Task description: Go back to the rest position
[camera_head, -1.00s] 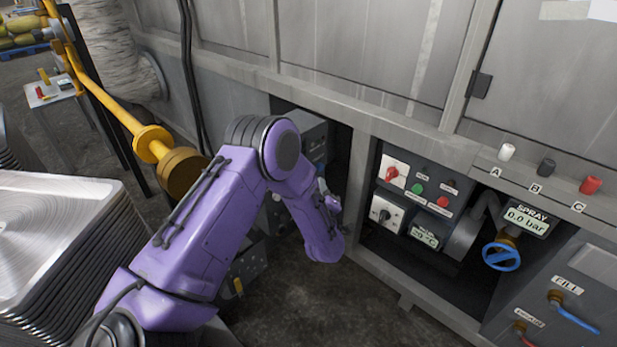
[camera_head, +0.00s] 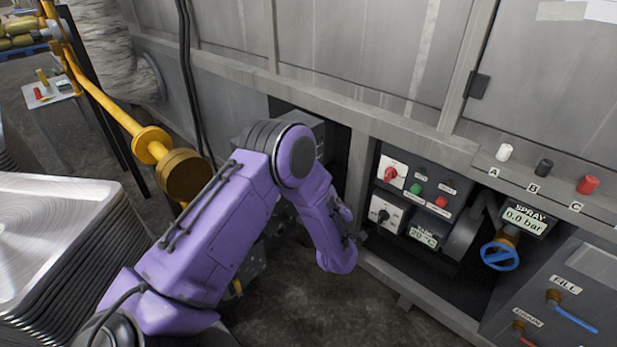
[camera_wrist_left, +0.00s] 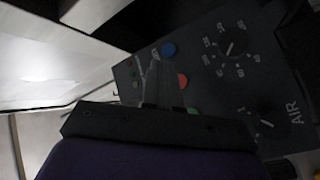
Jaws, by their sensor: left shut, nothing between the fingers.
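My purple left arm comes in from the lower left in the head view and bends down in front of the machine's open bay. Its gripper is hidden behind the forearm there. In the left wrist view the dark body of my left gripper (camera_wrist_left: 155,100) shows at the bottom, shut and empty, before a dark control panel (camera_wrist_left: 215,80). The panel carries dials, a blue button (camera_wrist_left: 168,49), a red button (camera_wrist_left: 183,80) and the word AIR. My right gripper is in neither view.
A stack of metal pans (camera_head: 60,235) stands close on the left. A yellow pipe (camera_head: 110,105) runs at the upper left. The grey machine front has switches (camera_head: 392,172), a blue valve wheel (camera_head: 499,256) and a spray gauge (camera_head: 525,218). Bare floor (camera_head: 330,310) lies below.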

